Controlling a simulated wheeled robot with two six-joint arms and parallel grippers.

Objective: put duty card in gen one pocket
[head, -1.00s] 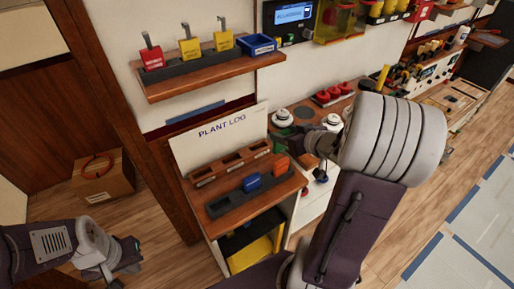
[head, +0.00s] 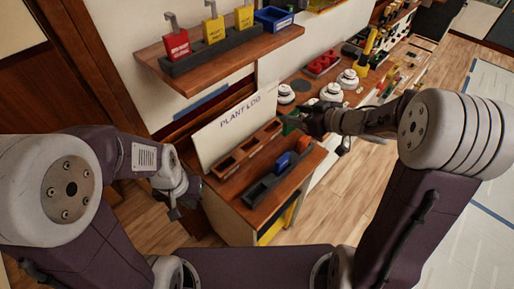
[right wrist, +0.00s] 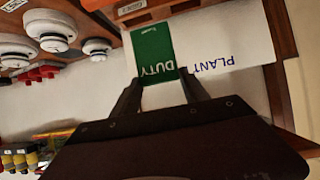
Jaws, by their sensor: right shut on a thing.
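My right gripper (head: 308,121) is shut on the green duty card (head: 290,125), near the right end of the wooden pocket rack. The right wrist view shows the card (right wrist: 154,48), with white "DUTY" lettering, between the fingertips (right wrist: 158,82), in front of the white PLANT LOG board (right wrist: 222,45). The wooden rack (head: 245,150) has several pockets along the foot of that board; which one is gen one cannot be read. My left gripper (head: 180,193) hangs left of the cabinet, away from the rack; its jaws are not clear.
A dark tray (head: 262,188) with a blue block (head: 283,162) and an orange one sits in front of the rack.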

